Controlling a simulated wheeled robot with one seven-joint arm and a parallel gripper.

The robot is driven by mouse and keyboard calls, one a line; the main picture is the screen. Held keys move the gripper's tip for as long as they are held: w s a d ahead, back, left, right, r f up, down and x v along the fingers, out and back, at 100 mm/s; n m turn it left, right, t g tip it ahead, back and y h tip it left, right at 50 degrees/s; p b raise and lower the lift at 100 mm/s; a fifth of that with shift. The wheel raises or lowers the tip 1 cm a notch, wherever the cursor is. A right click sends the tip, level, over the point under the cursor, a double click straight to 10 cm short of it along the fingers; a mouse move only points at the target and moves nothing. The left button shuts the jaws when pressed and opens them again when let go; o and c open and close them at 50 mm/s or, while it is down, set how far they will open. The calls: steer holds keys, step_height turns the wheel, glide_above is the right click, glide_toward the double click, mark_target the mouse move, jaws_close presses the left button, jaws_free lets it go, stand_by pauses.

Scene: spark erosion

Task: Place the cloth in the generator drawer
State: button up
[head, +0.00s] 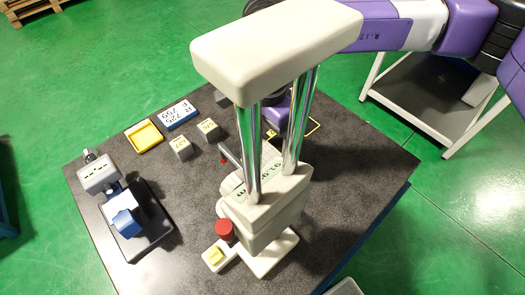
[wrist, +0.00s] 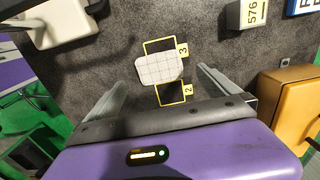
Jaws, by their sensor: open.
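A small white cloth (wrist: 160,69) with a grid of thin lines lies flat on the dark tabletop in the wrist view. It lies partly over two yellow outlines tagged 3 and 2. My gripper (wrist: 162,78) is open, with one finger on each side of the cloth, and holds nothing. I cannot tell its height above the cloth. In the head view the purple gripper body (head: 279,112) is partly hidden behind chrome columns, and I cannot make out the cloth there. I cannot identify a generator drawer for sure in either view.
A cream machine with two chrome columns (head: 250,150) stands tall mid-table. A yellow tray (head: 145,136), a blue-edged label plate (head: 177,115), grey blocks (head: 181,148) and a grey-blue device (head: 125,220) are to the left. An orange-tan box (wrist: 290,100) is right of my gripper.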

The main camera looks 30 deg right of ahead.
mark_target(266, 152)
steer(key=shift+f+p, duration=0.75)
steer(key=shift+f, duration=1.75)
steer(key=c, duration=1.5)
